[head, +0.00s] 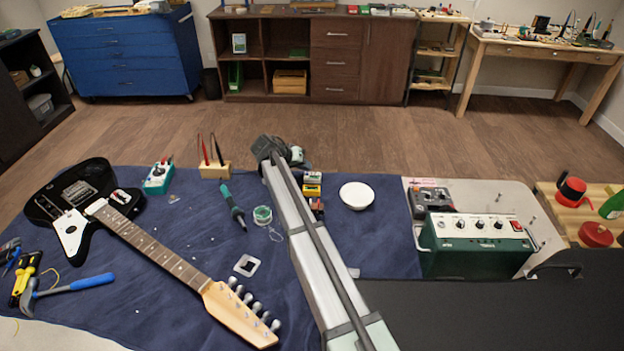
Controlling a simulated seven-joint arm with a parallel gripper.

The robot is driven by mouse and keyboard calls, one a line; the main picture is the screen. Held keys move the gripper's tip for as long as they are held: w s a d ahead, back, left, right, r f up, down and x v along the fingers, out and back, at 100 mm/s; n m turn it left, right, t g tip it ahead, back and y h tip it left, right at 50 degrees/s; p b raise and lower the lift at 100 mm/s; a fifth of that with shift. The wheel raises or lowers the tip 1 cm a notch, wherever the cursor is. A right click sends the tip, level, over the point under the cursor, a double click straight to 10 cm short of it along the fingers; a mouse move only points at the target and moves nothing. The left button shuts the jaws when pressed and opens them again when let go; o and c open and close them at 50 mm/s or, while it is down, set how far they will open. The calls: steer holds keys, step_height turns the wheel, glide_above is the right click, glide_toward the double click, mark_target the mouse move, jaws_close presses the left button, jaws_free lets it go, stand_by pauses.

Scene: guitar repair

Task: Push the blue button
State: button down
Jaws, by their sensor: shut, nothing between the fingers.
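I cannot make out a blue button in the head view. My long grey arm rises from the bottom middle to a dark joint over the far edge of the blue mat (200,290). My gripper (303,166) shows only as a small dark part beyond this joint, shut, with its fingertips too small to tell. Just below it stand several small coloured boxes (313,178), partly hidden by my arm. A green amplifier (475,245) with several knobs and a red switch stands at the right. A teal meter (158,177) stands at the mat's far left.
A black guitar (72,205) lies across the left of the mat. A white bowl (357,195) stands right of my arm. A soldering iron (233,206) and solder spool (262,214) lie left of it. A cassette device (430,200) is behind the amplifier. A hammer (65,288) lies front left.

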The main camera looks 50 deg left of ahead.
steer(key=shift+f, duration=0.1)
stand_by(0.3)
steer(key=shift+f, duration=0.35)
steer(key=shift+f, duration=0.2)
stand_by(0.6)
steer(key=shift+r, duration=0.65)
step_height(320, 180, up, 6)
stand_by(0.8)
